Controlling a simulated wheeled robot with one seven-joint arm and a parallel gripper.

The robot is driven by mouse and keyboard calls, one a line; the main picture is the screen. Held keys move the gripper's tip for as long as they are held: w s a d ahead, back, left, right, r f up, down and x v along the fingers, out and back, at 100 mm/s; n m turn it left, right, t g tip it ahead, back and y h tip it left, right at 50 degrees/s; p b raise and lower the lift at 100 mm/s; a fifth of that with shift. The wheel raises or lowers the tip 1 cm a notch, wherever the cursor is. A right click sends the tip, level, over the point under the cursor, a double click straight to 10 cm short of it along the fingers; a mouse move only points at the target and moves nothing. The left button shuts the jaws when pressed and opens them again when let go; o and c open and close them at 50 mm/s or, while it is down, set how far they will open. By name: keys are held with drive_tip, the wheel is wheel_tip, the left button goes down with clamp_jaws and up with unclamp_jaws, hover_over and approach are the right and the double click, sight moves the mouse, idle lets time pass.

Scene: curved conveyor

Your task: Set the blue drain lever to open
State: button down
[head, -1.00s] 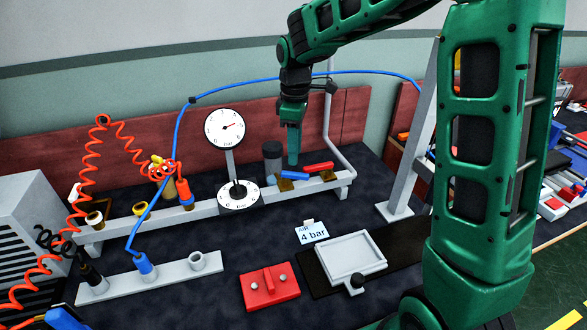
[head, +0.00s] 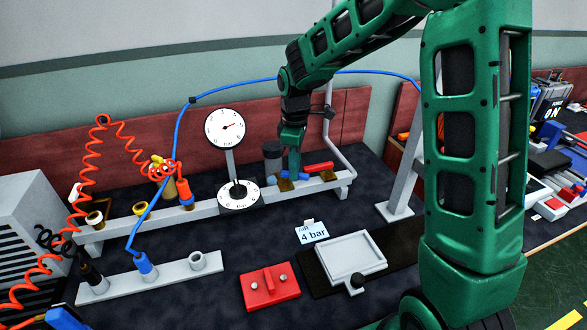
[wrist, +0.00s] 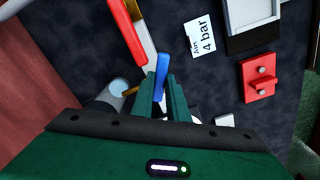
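The blue drain lever (wrist: 161,72) shows in the wrist view between my gripper's green fingers. In the head view the lever (head: 302,175) lies along the grey rail, partly hidden by the gripper. My gripper (head: 292,172) is down at the rail. In the wrist view my gripper (wrist: 161,88) has its fingers apart, one on each side of the blue lever. Whether either finger touches the lever cannot be told. A red lever (head: 318,167) sits on the same rail, just right of the blue one.
A grey cylinder (head: 271,158) stands close left of my gripper. Left along the rail are a gauge (head: 225,127) and a dial (head: 238,193). An "Air 4 bar" card (head: 312,232), a grey tray (head: 350,258) and a red block (head: 270,287) lie in front.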

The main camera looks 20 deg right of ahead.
drive_tip(key=shift+s+a+m, duration=0.1)
drive_tip(key=shift+m, duration=0.4)
drive_tip(key=c, duration=1.7)
unclamp_jaws()
wheel_tip(320, 180, up, 11)
drive_tip(key=shift+f, duration=0.1)
